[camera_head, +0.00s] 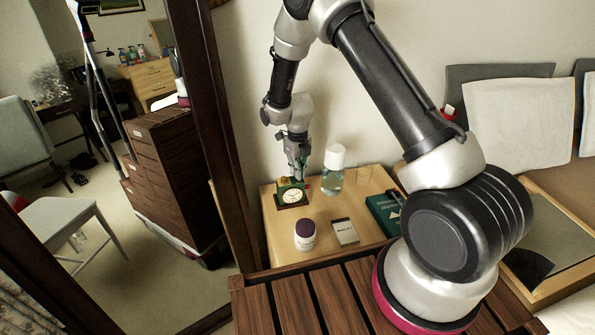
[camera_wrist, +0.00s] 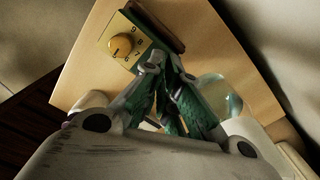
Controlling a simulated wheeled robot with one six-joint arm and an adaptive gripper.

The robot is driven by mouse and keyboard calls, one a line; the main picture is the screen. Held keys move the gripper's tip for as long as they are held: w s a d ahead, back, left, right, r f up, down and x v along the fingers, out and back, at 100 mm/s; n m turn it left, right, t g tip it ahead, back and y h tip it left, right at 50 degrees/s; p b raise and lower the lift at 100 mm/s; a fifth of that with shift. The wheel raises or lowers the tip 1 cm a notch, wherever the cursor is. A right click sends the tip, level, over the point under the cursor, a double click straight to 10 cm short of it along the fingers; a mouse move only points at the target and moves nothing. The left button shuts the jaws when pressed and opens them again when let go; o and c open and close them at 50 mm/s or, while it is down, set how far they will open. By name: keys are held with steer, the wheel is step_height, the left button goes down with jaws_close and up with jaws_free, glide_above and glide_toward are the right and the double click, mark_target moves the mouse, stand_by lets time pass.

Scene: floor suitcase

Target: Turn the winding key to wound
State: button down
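A small green clock (camera_head: 292,195) with a pale round face stands upright on the bedside table, close to the wall. A pale scale plate with small digits lies beside the knob. My gripper (camera_head: 299,176) points down just above and behind the clock. In the wrist view my gripper (camera_wrist: 168,64) has its green-padded fingers drawn together to the right of the knob, apart from it, with nothing seen between them.
A clear bottle with a white cap (camera_head: 333,170) stands right of the clock, near my gripper. A purple-lidded jar (camera_head: 305,236), a small box (camera_head: 345,232) and a green book (camera_head: 384,214) also lie on the table (camera_head: 282,246). A mirror's dark frame (camera_head: 224,140) rises at the left.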

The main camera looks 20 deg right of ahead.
stand_by(0.3)
steer(key=c, duration=1.7)
jaws_free()
step_height(320, 180, up, 12)
